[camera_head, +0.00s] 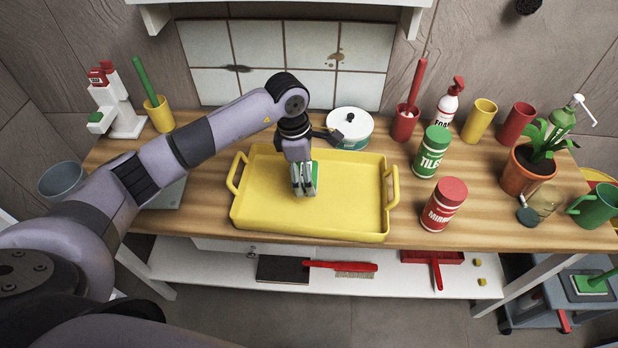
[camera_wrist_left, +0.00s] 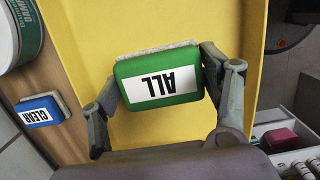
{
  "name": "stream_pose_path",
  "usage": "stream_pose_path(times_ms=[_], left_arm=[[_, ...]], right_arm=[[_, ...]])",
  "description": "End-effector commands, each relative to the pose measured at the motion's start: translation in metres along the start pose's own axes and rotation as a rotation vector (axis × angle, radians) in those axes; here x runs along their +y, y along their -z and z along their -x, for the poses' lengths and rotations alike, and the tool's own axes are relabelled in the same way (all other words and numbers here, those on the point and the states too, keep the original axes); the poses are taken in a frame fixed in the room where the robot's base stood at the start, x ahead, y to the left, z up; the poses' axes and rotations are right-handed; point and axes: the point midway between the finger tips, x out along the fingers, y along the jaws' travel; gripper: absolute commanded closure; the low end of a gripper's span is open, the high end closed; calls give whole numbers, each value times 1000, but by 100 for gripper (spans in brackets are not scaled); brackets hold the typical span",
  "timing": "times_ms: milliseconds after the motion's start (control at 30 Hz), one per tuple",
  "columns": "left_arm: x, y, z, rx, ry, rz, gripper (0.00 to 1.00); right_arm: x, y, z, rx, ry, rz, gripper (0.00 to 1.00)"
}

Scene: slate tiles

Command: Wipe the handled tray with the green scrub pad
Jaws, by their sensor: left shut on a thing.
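The yellow handled tray (camera_head: 350,212) lies on the wooden bench, with a raised handle at its left and right ends. My left gripper (camera_head: 305,190) is over the middle of the tray and shut on the green scrub pad (camera_head: 315,176). I cannot tell whether the pad touches the tray floor. No marks show on the visible tray surface. My right gripper is out of view.
A white round tub (camera_head: 350,127) stands just behind the tray. A green bottle (camera_head: 432,152) and a red-capped bottle (camera_head: 443,205) stand to its right. Cups and a potted plant (camera_head: 540,160) fill the right side.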

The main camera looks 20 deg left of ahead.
Motion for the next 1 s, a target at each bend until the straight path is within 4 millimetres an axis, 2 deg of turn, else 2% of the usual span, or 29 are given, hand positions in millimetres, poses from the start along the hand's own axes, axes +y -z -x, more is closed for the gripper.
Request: stream_pose_path(times_ms=[100,300,700,900,1000], left_arm=[[3,1,14,0,-2,2,60],[6,3,28,0,-1,5,60],[6,3,28,0,-1,6,60],[5,3,29,0,0,-2,60],[1,1,34,-1,9,-70,60]], right_arm=[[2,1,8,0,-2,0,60],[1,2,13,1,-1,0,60],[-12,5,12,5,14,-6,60],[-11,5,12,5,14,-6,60],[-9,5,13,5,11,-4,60]])
